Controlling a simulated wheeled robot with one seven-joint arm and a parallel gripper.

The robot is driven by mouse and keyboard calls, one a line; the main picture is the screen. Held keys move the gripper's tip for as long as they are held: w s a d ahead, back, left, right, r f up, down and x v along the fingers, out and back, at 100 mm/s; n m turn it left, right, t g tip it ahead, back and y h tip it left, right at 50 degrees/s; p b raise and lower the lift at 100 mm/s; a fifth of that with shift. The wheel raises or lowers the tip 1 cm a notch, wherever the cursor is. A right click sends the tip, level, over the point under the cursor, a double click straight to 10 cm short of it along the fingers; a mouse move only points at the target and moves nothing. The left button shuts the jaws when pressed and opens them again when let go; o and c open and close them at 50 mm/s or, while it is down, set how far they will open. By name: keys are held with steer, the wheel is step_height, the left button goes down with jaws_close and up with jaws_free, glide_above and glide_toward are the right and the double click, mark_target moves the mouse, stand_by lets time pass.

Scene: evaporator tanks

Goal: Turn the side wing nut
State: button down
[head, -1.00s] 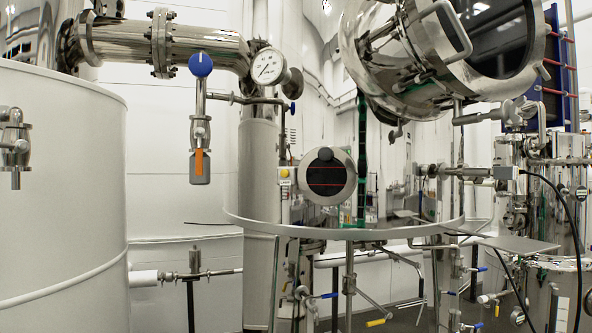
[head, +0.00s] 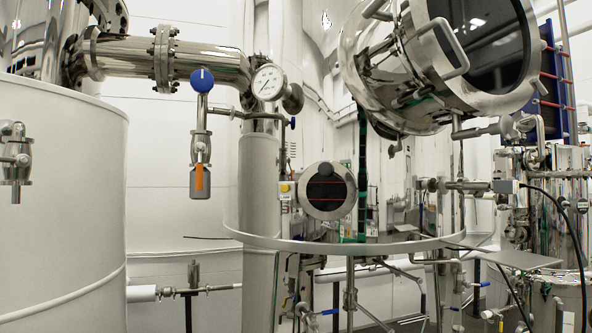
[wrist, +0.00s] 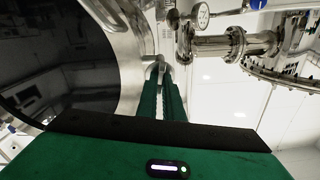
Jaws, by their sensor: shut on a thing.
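In the wrist view, my gripper (wrist: 158,70) has its two green fingers close together and shut on a small metal piece (wrist: 155,60) at the edge of the round hatch. The piece looks like the side wing nut, but the fingertips hide much of it and I cannot tell its turn angle. The hatch's dark window (wrist: 60,70) fills the left of that view, with its shiny metal rim (wrist: 126,45) beside the fingers. In the head view, the polished hatch (head: 395,75) is at upper right.
A flanged pipe (head: 200,62), a pressure gauge (head: 268,83) and a blue-knobbed valve (head: 202,80) are left of the hatch. A metal handle bar (head: 448,50) crosses the hatch window. A large white tank (head: 60,200) fills the left. Pipes and valves crowd the lower right.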

steer(key=shift+w+f, duration=0.1)
steer(key=shift+n, duration=1.1)
steer(key=shift+n, duration=1.1)
steer(key=shift+n, duration=0.8)
steer(key=c, duration=1.8)
jaws_free()
steer(key=shift+d, duration=0.1)
